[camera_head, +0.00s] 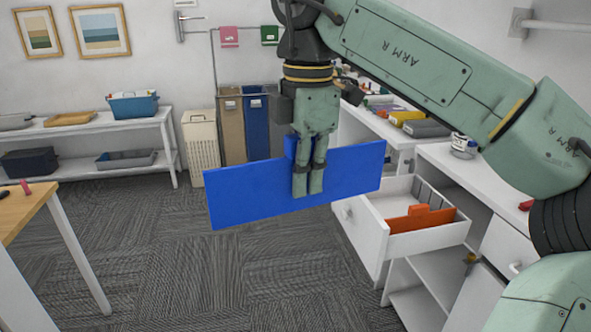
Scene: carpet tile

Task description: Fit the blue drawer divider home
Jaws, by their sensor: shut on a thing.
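The blue drawer divider (245,195) is a flat rectangular panel, held upright on its long edge in the air, slightly tilted in the picture. My gripper (308,190) is shut on the divider near its middle, fingers pointing down over its face. The open white drawer (372,235) is to the right of and below the divider, pulled out from a white cabinet. An orange divider (422,220) stands inside the drawer, and grey slotted strips (430,197) line its far side. The divider's right end overlaps the drawer's back left in the picture; I cannot tell the distance between them.
A white counter (480,175) with small items adjoins the drawer. A wooden table (25,212) stands at the left. A white shelf (85,128) with bins, a beige hamper (200,145) and tall brown and blue bins line the back wall. The carpet (190,270) between is clear.

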